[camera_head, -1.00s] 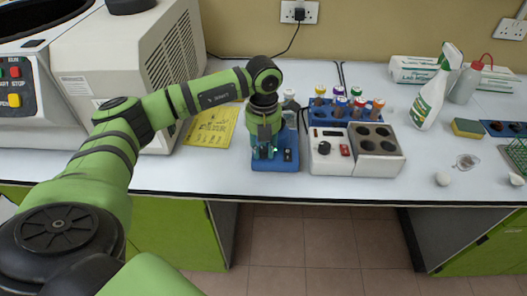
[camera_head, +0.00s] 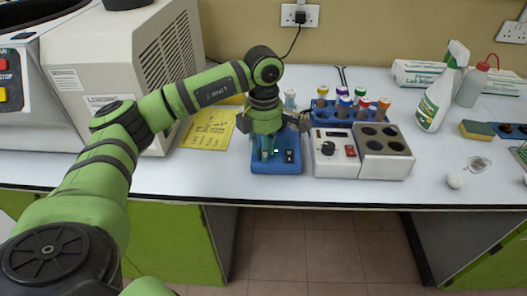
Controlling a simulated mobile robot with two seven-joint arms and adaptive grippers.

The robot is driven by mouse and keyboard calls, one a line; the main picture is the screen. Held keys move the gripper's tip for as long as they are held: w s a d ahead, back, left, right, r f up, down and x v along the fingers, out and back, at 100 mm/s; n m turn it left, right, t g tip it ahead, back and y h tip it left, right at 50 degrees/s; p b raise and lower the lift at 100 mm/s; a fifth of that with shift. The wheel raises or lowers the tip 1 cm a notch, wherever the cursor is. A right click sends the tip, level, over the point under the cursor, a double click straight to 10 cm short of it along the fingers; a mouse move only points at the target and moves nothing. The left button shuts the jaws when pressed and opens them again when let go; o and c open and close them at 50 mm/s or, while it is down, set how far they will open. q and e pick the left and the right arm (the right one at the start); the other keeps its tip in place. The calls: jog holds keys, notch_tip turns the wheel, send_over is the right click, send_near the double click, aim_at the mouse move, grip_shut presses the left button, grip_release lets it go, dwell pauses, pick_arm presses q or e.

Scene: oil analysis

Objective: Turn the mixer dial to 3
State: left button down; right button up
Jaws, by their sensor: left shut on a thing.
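The blue mixer (camera_head: 277,166) sits near the front edge of the white bench, with a small black panel (camera_head: 290,156) on its right front. My left gripper (camera_head: 266,150) comes down over the mixer from above. It is shut on what looks like the mixer dial at the left of that panel. The dial is hidden by the fingers, and its number cannot be read. My right gripper is not in view.
A white heating block (camera_head: 361,171) with a black knob stands just right of the mixer. A blue rack (camera_head: 329,122) of capped tubes is behind it. A yellow sheet (camera_head: 211,128) and a large white machine (camera_head: 125,75) are to the left.

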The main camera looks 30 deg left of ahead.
pick_arm(q)
jog(key=m+b, duration=0.1)
jog(key=m, duration=0.3)
jog(key=shift+f+b, duration=0.1)
jog(key=shift+b, duration=0.2)
jog(key=shift+m+b, duration=0.45)
jog(key=shift+m, duration=1.75)
jog(key=c, duration=1)
grip_release()
jog(key=shift+r, duration=0.25)
notch_tip(320, 180, up, 12)
jog(key=shift+f, duration=0.15)
